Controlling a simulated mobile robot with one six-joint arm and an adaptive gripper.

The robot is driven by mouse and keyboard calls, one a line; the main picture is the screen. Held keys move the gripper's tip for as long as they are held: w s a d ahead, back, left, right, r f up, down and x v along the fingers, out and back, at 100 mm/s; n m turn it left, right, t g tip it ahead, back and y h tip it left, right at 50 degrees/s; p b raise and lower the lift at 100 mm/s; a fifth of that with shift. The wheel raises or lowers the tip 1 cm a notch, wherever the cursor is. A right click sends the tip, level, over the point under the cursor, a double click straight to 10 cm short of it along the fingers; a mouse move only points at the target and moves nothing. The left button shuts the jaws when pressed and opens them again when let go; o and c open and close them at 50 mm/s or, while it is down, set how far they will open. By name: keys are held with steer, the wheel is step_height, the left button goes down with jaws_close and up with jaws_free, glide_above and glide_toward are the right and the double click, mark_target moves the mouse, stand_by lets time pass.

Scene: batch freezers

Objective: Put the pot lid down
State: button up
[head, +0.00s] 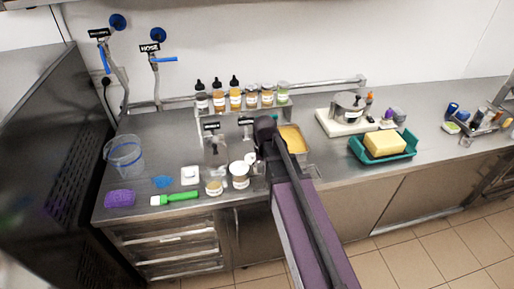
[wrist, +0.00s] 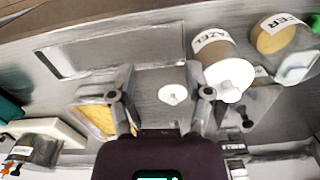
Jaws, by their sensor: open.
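My gripper (head: 268,132) is over the middle of the counter, beside a pan of yellow contents (head: 292,138). In the wrist view my gripper (wrist: 163,85) is open, its two fingers wide apart. A small white round piece (wrist: 172,95) lies between the fingers on a grey metal surface; I cannot tell whether it is the knob of the pot lid. No contact with the fingers shows. A metal pot (head: 347,105) stands on a white board at the right, and it shows at the wrist view's lower left (wrist: 35,150). Whether it is covered is unclear.
A labelled tub with a white top (wrist: 228,75) stands close to the right finger. A yellow-filled pan (wrist: 95,120) is by the left finger. Several bottles (head: 235,95) line the back shelf. A teal tray (head: 371,158) holds a yellow block. A bare rectangular area (wrist: 110,60) lies at the front.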

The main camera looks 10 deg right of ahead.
steer(key=s+n, duration=0.1)
steer(key=s, duration=0.8)
steer(key=shift+s, duration=0.3)
steer(key=shift+f+b, duration=0.75)
steer(key=shift+b, duration=0.05)
